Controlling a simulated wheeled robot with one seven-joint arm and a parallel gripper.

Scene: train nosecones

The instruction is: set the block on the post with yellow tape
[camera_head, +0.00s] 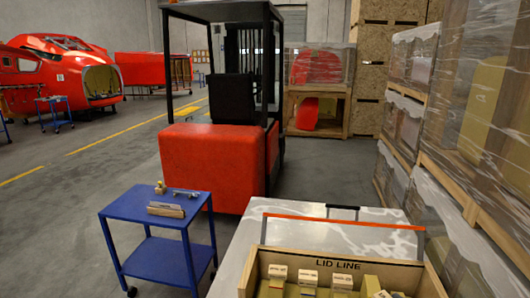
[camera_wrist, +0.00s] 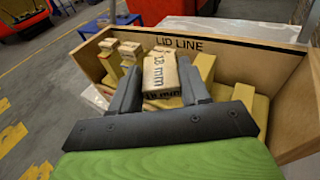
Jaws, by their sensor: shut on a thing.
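In the wrist view my gripper (camera_wrist: 160,88) is shut on a pale block (camera_wrist: 162,72) marked "12 mm", held between its two dark fingers. The block is inside or just over an open wooden crate (camera_wrist: 235,48) marked "LID LINE". Two other pale blocks (camera_wrist: 130,49) sit on tan posts at the crate's left. More tan post-like shapes (camera_wrist: 205,66) show right of the held block. In the head view the crate (camera_head: 340,265) is at the bottom, with several pale blocks (camera_head: 308,276) in a row. I cannot make out which post bears yellow tape.
The crate's walls stand close around my gripper. A grey bench (camera_head: 300,237) with an orange bar lies behind it. A blue cart (camera_head: 155,212) with small tools stands left. A red forklift (camera_head: 213,165) is beyond, and wrapped crates (camera_head: 480,100) line the right.

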